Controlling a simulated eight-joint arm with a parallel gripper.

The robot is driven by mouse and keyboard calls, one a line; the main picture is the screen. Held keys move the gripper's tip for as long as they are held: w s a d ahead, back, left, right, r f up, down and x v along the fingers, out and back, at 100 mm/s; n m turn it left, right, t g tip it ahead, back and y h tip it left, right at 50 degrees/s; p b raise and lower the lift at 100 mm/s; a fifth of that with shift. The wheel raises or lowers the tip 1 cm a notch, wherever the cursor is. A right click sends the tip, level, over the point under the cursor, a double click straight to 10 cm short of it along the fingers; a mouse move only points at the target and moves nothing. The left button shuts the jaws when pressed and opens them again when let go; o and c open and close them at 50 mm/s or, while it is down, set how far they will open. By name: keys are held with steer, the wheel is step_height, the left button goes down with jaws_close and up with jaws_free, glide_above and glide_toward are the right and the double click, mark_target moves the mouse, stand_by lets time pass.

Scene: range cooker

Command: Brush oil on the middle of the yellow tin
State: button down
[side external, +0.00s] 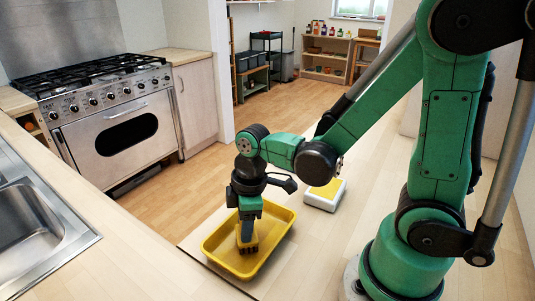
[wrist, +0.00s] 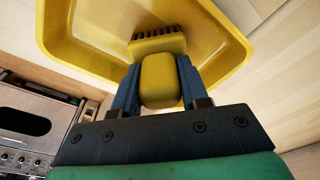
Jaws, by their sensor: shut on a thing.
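The yellow tin (side external: 276,229) is a shallow rectangular tray with sloping walls on the wooden counter; it also shows in the wrist view (wrist: 85,35). My gripper (side external: 248,226) points down over the tin. Its two blue fingers (wrist: 158,92) are shut on a yellow brush (wrist: 160,75), one on each side of the handle. The brush's bristle end (side external: 247,247) is inside the tin, near its middle. I cannot tell for sure whether the bristles touch the floor of the tin. No oil can be made out on the tin.
A white block with a yellow top (side external: 325,194) lies on the counter behind and right of the tin. A sink (side external: 35,225) is at the left. A range cooker (side external: 115,120) stands across the floor.

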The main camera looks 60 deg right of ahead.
steer(key=shift+a, duration=1.6)
steer(key=shift+s+d+f, duration=0.1)
steer(key=shift+d, duration=4.25)
steer(key=shift+a, duration=4.3)
steer(key=d, duration=0.4)
steer(key=shift+d, duration=2.5)
step_height(320, 180, up, 8)
steer(key=shift+a, duration=0.1)
